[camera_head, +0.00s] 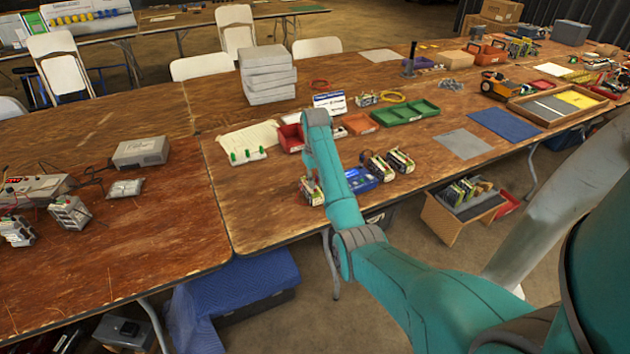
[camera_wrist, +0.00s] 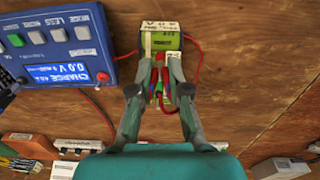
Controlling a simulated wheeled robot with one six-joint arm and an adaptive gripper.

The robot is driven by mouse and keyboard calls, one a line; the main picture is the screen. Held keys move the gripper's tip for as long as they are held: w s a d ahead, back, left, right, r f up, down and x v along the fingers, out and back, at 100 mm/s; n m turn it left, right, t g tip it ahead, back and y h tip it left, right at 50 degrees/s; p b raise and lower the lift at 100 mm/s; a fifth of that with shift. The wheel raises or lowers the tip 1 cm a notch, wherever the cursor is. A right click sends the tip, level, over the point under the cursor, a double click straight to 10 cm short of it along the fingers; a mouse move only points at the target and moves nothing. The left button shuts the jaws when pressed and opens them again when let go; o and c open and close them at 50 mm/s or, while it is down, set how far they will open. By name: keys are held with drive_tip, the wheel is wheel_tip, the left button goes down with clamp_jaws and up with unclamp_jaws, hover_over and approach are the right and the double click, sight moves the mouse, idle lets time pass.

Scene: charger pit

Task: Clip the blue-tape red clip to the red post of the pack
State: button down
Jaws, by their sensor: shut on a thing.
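My gripper (camera_wrist: 160,70) is shut on a red clip (camera_wrist: 160,62) with a red lead. A red wire loops on the pack's right side. In the head view the pack (camera_head: 312,191) stands near the table's front edge, below my gripper.
The blue charger (camera_wrist: 62,40) with a lit display sits left of the pack in the wrist view; it also shows in the head view (camera_head: 360,181). More packs (camera_head: 400,161) stand beyond it. Bare wood lies right of the pack in the wrist view.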

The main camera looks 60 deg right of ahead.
drive_tip(key=c, duration=1.1)
unclamp_jaws()
drive_tip(key=shift+o, duration=0.2)
drive_tip(key=shift+o, duration=1)
